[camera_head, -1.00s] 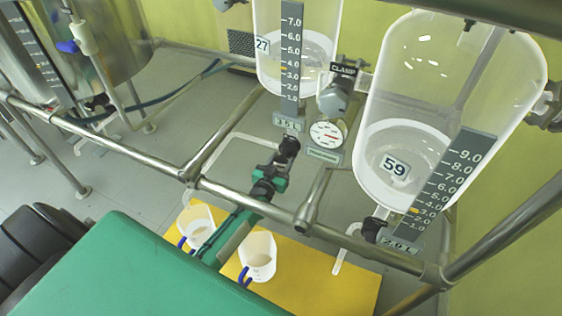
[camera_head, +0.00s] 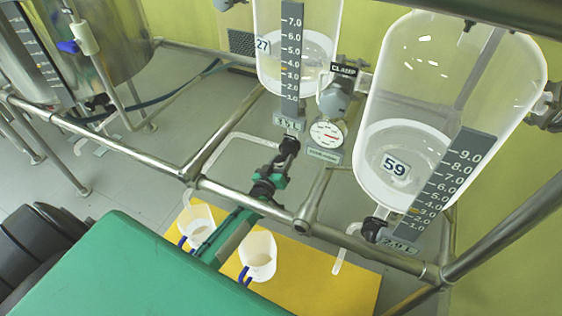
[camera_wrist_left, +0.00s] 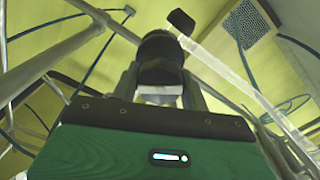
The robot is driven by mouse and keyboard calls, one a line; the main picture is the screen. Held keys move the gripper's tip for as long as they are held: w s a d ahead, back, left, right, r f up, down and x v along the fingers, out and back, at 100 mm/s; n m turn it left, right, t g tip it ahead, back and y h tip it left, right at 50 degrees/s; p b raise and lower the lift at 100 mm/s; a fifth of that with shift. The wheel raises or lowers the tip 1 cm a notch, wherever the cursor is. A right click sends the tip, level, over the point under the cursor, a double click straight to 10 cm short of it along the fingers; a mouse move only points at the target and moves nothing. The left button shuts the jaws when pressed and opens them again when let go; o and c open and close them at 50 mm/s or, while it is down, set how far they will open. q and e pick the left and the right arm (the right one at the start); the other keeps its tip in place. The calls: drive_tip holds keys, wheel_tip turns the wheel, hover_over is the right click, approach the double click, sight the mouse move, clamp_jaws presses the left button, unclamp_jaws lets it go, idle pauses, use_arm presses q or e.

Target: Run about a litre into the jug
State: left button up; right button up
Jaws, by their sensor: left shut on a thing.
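Reactor 27 (camera_head: 268,45) and reactor 59 (camera_head: 395,130) are clear vessels with scales, each holding some liquid. My left gripper (camera_head: 268,182) is shut on the black valve knob (camera_head: 287,148) beneath reactor 27; the wrist view shows the knob (camera_wrist_left: 160,50) between its fingers. A pale outlet tube (camera_head: 215,145) bends left from this valve and down over the left jug (camera_head: 196,222). A second white jug (camera_head: 258,255) with a blue handle stands to the right. The left jug's liquid level is unclear. My right gripper is out of view.
Both jugs stand on a yellow mat (camera_head: 320,280). Steel rails (camera_head: 240,200) cross in front of the reactors. Reactor 59 has its own valve (camera_head: 373,229) and tube. A dial gauge (camera_head: 327,133) sits between the reactors; a steel tank (camera_head: 100,40) stands at left.

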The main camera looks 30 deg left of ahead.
use_arm(q)
drive_tip(key=o, duration=1)
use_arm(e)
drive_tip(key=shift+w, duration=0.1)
use_arm(q)
drive_tip(key=shift+s, duration=0.1)
drive_tip(key=shift+s, duration=0.3)
drive_tip(key=s, duration=1.3)
drive_tip(key=shift+d+p, duration=0.4)
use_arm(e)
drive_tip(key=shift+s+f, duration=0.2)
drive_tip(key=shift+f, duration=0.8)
